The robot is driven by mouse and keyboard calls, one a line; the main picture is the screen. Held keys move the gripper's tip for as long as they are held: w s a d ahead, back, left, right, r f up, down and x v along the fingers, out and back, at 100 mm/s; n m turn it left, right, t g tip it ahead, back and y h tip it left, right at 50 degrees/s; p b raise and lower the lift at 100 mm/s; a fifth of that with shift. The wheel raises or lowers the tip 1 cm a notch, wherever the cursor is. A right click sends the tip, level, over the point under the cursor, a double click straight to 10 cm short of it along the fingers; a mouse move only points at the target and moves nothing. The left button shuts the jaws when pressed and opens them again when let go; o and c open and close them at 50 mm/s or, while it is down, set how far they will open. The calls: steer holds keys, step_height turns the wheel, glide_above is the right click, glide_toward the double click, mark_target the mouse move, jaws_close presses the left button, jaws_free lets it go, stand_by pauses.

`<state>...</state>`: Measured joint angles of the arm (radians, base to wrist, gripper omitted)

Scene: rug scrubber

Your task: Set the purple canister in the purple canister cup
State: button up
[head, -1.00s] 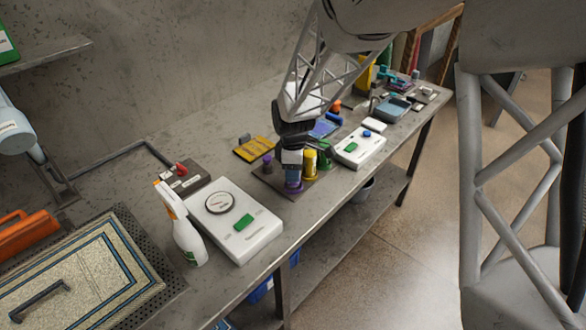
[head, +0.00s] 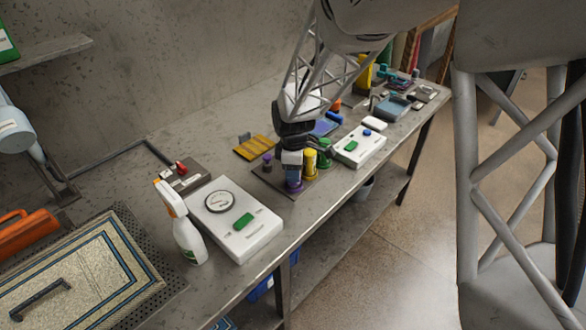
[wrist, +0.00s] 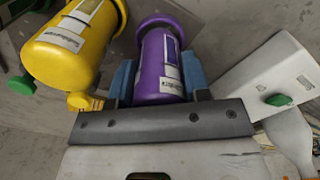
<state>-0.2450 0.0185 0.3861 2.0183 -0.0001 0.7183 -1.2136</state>
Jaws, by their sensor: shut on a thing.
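The purple canister (wrist: 160,75) is between the two blue fingers of my gripper (wrist: 158,82), which is shut on it. A pale label faces the wrist camera. A wider purple rim (wrist: 162,21) shows at its far end and looks like the purple canister cup; I cannot tell whether the canister is fully seated in it. In the head view my gripper (head: 293,174) points down over the dark rack on the bench, with a purple ring (head: 294,187) directly below the fingers. The arm and fingers hide most of the canister there.
A yellow canister (wrist: 72,45) stands close beside the purple one, with a green one (head: 325,153) beyond. A white box with a green switch (head: 236,221) and a spray bottle (head: 183,228) are nearer left. Another white device (head: 359,148) is to the right.

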steer(key=shift+f, duration=0.25)
steer(key=o, duration=0.9)
steer(key=shift+o, duration=0.2)
steer(key=shift+r, duration=0.1)
steer(key=shift+r, duration=3.8)
steer(key=shift+r, duration=0.15)
